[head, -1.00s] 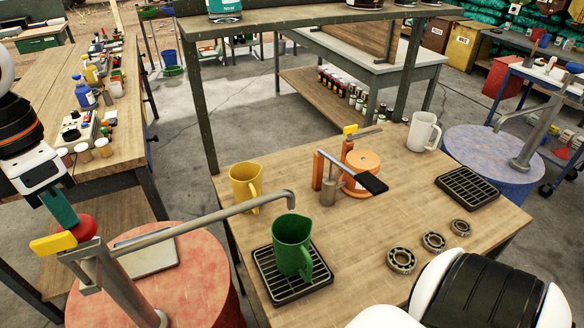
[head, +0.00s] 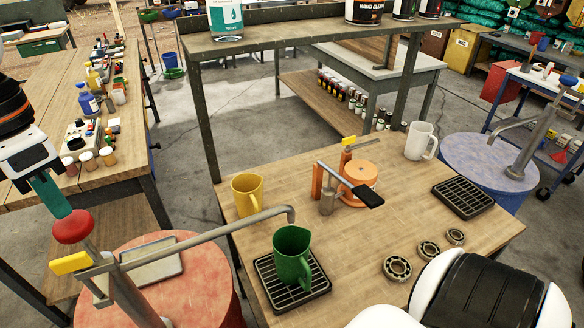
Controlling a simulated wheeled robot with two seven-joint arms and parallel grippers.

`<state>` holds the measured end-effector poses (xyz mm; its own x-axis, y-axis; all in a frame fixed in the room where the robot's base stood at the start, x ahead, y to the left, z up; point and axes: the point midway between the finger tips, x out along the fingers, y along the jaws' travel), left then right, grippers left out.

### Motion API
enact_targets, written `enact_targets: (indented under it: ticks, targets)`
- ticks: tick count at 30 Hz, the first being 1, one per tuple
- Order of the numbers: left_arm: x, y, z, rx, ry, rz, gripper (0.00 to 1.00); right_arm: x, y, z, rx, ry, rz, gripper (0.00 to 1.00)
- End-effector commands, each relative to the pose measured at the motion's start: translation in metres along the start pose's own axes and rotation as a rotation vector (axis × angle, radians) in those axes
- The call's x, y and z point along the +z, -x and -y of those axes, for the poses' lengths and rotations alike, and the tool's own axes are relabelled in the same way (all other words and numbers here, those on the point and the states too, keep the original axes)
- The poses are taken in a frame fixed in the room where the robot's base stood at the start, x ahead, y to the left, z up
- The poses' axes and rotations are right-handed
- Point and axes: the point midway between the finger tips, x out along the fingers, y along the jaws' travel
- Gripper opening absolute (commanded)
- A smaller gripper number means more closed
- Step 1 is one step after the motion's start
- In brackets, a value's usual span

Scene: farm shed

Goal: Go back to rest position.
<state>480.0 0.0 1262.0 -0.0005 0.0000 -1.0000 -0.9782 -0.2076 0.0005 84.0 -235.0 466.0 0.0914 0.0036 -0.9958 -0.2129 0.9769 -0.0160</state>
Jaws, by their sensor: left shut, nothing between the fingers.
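My left gripper (head: 52,196) comes in from the left edge, with teal fingers pointing down. It is shut with nothing between the fingers. Its tips are right at the red knob (head: 73,227) of the pump on the red drum; I cannot tell whether they touch it. The pump's yellow piece (head: 70,263) is just below, and its long grey spout (head: 205,235) reaches over the table. A green mug (head: 292,257) stands on a black grate (head: 318,283) by the spout's end. My right gripper is out of view.
The wooden table (head: 340,225) also holds a yellow mug (head: 247,193), an orange pump (head: 359,174), a white mug (head: 418,141), a second grate (head: 462,197) and bearings (head: 428,250). The red drum (head: 205,295) has a tray (head: 150,263) on top. A cluttered bench (head: 110,180) stands behind the left gripper.

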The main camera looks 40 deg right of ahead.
Motion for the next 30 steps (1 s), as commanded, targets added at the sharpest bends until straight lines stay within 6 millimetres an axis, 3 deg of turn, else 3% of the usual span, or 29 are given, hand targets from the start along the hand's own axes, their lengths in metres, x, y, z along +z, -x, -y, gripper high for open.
enact_targets:
  ticks: [20, 30]
  targets:
    - [0.0, 0.004, 0.0, 0.0, 0.0, 0.0, 0.0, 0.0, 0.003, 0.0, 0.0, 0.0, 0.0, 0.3]
    - [0.0, -0.005, 0.0, 0.0, 0.001, 0.0, 0.0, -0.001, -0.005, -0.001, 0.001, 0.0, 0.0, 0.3]
